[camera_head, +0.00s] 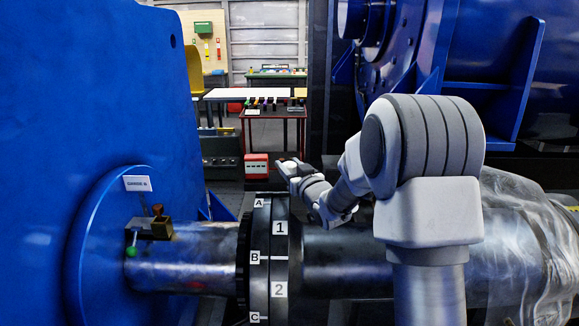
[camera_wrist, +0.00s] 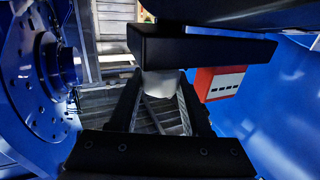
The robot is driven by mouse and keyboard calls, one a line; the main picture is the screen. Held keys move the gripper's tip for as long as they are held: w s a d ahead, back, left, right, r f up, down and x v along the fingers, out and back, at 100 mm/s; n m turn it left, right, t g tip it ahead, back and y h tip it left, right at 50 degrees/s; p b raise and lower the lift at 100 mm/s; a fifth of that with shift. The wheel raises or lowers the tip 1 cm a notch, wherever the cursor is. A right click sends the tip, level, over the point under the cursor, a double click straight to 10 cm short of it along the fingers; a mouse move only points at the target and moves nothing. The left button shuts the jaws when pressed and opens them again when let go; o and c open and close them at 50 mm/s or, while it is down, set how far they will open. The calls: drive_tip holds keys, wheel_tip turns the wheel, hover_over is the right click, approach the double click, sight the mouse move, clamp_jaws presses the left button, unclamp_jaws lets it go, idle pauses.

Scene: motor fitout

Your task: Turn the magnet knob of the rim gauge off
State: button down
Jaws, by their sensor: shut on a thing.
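In the head view, a small dark gauge block (camera_head: 154,229) sits on the grey shaft (camera_head: 190,262), by the blue housing. It has an orange-brown knob (camera_head: 157,211) on top and a green ball (camera_head: 131,252) in front. I cannot tell whether it is the rim gauge. My gripper (camera_head: 287,167) is well to the right of it, beyond the coupling. In the wrist view, my gripper (camera_wrist: 162,100) is shut on a pale rounded piece (camera_wrist: 160,83). A dark bar (camera_wrist: 200,50) lies across the far side of this piece and hides part of it.
The black coupling ring (camera_head: 279,258), marked with letters and numbers, stands between the block and my arm. Blue machinery (camera_head: 490,60) fills the right back. A red box (camera_head: 257,166) is behind my gripper; a red box also shows in the wrist view (camera_wrist: 220,83). Clear plastic wrap (camera_head: 520,235) covers the right.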

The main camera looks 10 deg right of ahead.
drive_tip(key=shift+d+n+y+b, duration=0.1)
drive_tip(key=shift+n+y+b, duration=0.3)
drive_tip(key=shift+y, duration=0.2)
drive_tip(key=shift+n+g+y, duration=0.4)
drive_tip(key=shift+n+y, duration=0.1)
drive_tip(key=shift+y, duration=0.2)
drive_tip(key=shift+w+r+n+g+y+p, duration=0.1)
drive_tip(key=shift+n+g+y+p, duration=0.8)
drive_tip(key=shift+y, duration=0.5)
drive_tip(key=shift+n+y, duration=0.6)
drive_tip(key=shift+y, duration=0.1)
drive_tip(key=shift+g, duration=0.3)
drive_tip(key=shift+c, duration=1.8)
unclamp_jaws()
